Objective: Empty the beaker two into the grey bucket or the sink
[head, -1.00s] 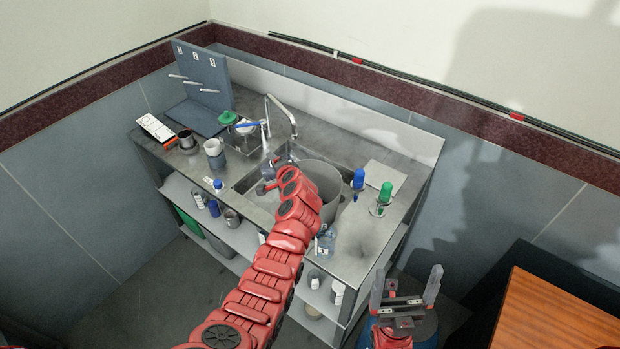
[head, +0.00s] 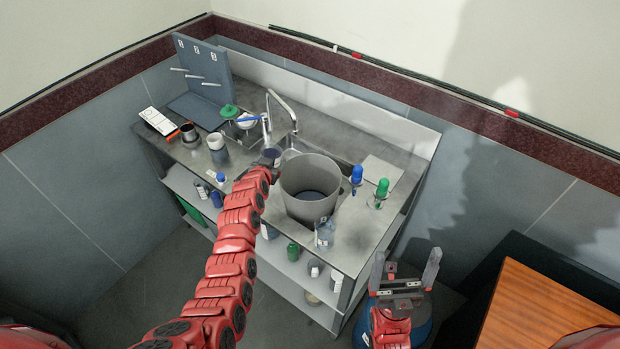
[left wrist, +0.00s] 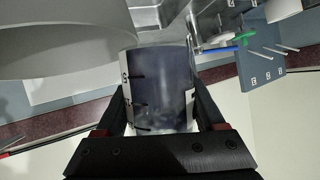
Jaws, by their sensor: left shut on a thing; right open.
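My left gripper (head: 263,168) is shut on a glass beaker (left wrist: 158,88) with dark markings, which fills the middle of the left wrist view. The beaker looks dark grey-blue; I cannot tell how much liquid is in it, and no number two is readable. In the head view the beaker (head: 271,156) is partly hidden by my gripper. It is left of the large grey bucket (head: 309,200), which has dark liquid at its bottom. The bucket's wall also shows in the left wrist view (left wrist: 60,45). The sink (head: 291,153) lies behind the bucket, partly hidden. My right gripper (head: 405,270) is open and empty.
Another glass beaker (head: 325,233) stands close in front of the bucket. Blue-topped (head: 356,175) and green-topped (head: 381,188) items stand to its right. A tap (head: 282,110) rises behind the sink. A pale container (head: 217,148) and a pegboard (head: 202,72) are at the left.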

